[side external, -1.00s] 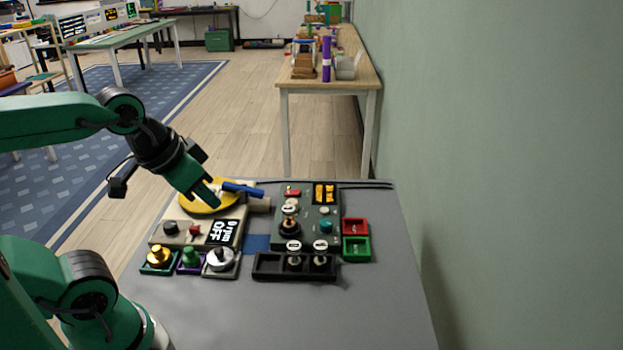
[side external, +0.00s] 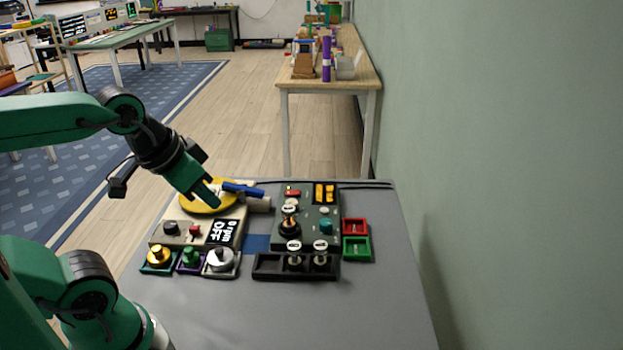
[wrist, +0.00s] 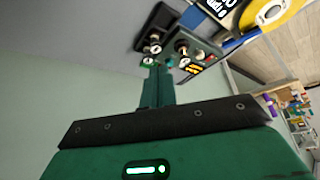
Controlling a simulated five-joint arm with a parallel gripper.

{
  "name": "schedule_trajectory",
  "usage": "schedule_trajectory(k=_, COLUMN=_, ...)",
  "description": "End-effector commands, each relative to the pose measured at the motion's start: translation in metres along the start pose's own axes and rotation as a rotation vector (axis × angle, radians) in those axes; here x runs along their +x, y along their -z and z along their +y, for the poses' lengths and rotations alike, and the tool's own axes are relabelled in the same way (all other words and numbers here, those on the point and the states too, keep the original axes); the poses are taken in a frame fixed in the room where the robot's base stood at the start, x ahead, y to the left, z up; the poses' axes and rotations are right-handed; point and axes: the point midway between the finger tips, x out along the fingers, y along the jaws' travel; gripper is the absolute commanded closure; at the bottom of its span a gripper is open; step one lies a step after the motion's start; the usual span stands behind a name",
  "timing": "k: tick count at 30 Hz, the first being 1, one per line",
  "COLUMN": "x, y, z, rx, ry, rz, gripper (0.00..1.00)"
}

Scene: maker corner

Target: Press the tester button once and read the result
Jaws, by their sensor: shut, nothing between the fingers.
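The tester (side external: 317,211) is a dark green-grey box at the back of the grey table in the side view, with an orange lit display (side external: 324,193) too small to read. A teal round button (side external: 326,226) and a red part (side external: 292,191) show on its top. A part with a white numbered cap (side external: 289,219) stands on its left side. My gripper (side external: 213,194) is shut and empty, left of the tester, over the yellow disc of another device. In the wrist view the shut fingers (wrist: 159,84) overlap the view near the tester (wrist: 203,51).
The cream device with the yellow disc (side external: 190,208), blue bar (side external: 243,190) and "0 rpm OFF" screen (side external: 224,232) stands left. A black tray (side external: 266,267) holds two capped parts in front. Red (side external: 366,227) and green (side external: 367,249) bins sit right. The front table is clear.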

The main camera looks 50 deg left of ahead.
Motion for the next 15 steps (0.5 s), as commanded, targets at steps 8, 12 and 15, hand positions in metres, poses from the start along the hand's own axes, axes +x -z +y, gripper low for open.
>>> schedule_trajectory(k=8, x=0.000, y=0.001, z=0.000, rx=0.001, ry=0.000, rz=-0.001, gripper=1.00)
schedule_trajectory(k=12, x=-0.001, y=0.004, z=0.000, rx=0.009, ry=0.001, rz=-0.005, gripper=1.00)
schedule_trajectory(k=15, x=-0.001, y=0.010, z=-0.001, rx=0.020, ry=0.001, rz=-0.014, gripper=1.00)
